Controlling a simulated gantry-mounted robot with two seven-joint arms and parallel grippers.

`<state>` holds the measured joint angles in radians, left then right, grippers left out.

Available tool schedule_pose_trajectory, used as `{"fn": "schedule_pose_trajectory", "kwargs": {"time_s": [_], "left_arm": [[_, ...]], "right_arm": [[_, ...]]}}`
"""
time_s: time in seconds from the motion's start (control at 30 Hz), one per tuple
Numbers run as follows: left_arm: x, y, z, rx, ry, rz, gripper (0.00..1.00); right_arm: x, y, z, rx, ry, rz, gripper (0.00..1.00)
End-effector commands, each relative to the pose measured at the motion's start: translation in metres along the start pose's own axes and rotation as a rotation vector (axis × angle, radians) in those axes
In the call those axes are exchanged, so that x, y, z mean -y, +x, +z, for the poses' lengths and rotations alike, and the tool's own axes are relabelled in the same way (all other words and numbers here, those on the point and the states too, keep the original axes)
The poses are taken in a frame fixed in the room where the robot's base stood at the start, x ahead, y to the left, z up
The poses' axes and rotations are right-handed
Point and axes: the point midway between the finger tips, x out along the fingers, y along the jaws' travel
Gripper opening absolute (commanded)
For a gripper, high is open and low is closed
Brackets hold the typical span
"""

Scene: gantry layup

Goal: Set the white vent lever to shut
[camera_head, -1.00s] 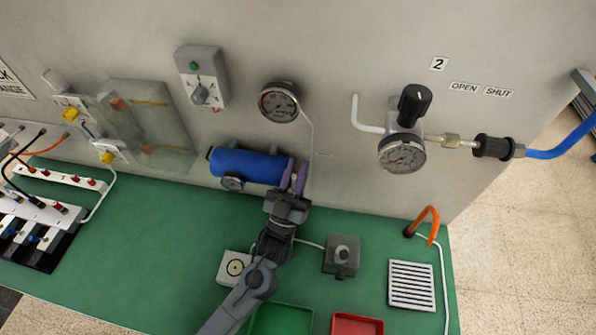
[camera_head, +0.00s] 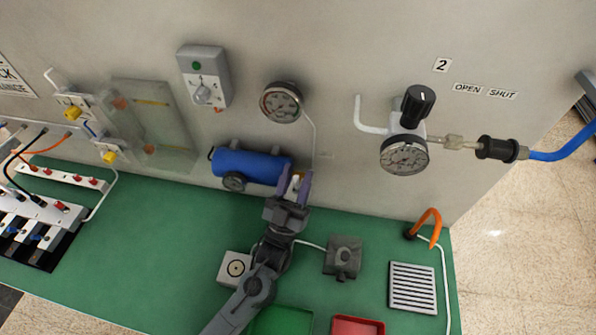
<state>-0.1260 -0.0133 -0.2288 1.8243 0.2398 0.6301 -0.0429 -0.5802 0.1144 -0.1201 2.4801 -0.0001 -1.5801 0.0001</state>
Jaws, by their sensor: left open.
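My left gripper (camera_head: 296,181) is open at the right end of the blue tank (camera_head: 245,166), its fingers pointing up toward the wall. A small yellow and white part (camera_head: 296,182) shows between the fingers, partly hidden; I cannot tell if they touch it. No part is clearly marked as the vent lever. A white bent bar (camera_head: 362,120) stands left of the black-knobbed regulator (camera_head: 405,138) on the wall. The OPEN label (camera_head: 467,87) and SHUT label (camera_head: 502,95) are to the regulator's upper right. My right gripper is out of view.
A round gauge (camera_head: 281,102) and a grey switch box (camera_head: 204,77) are on the wall above the tank. A grey block (camera_head: 343,257), a green tray (camera_head: 282,321) and a red tray (camera_head: 357,327) are near my arm. An orange hook (camera_head: 434,226) stands at the right.

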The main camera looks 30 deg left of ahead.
Motion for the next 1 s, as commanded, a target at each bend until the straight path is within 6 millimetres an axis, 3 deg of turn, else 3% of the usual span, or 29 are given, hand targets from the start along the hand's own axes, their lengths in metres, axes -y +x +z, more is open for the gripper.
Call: {"fn": "schedule_pose_trajectory", "kwargs": {"time_s": [0.3,0.5,1.0], "left_arm": [[0.0,-0.057,0.002,0.004,0.0,0.0,0.41],[0.0,-0.081,0.001,0.002,0.0,0.0,0.41],[0.0,-0.091,0.0,0.0,0.0,0.0,0.41]], "right_arm": [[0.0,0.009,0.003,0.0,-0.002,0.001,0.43],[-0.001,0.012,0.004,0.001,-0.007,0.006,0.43],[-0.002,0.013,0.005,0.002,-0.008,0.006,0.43]]}}
